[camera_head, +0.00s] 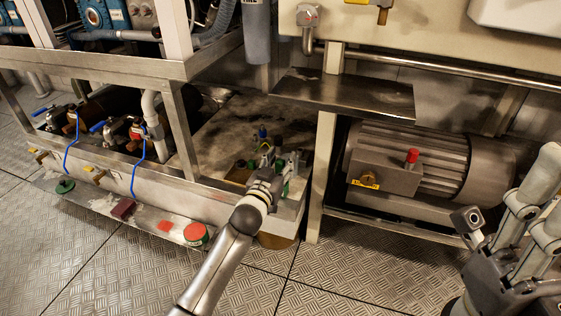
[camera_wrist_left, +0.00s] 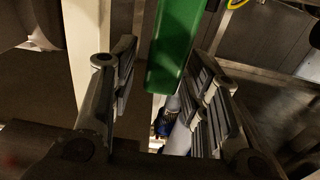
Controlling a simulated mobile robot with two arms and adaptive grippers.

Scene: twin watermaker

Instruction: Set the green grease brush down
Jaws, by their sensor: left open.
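The green grease brush seems to be the long green piece (camera_wrist_left: 175,45) between the finger pads in the left wrist view. It lies closer to the right-hand pads, and a gap shows on its left side. My left gripper (camera_head: 274,168) is open over the corner of the metal bench, among several small upright items with green parts. In the left wrist view its two fingers (camera_wrist_left: 165,100) stand wide apart. The brush's lower end and what it rests on are hidden. My right gripper (camera_head: 490,245) is at the right edge, away from the bench; its jaw state is unclear.
A low ledge (camera_head: 90,198) at left carries a green disc (camera_head: 65,186), a dark red block (camera_head: 123,209) and a red-topped can (camera_head: 196,234). A motor (camera_head: 412,160) stands right of the bench behind a post (camera_head: 322,175). The bench top (camera_head: 225,130) behind the gripper looks bare.

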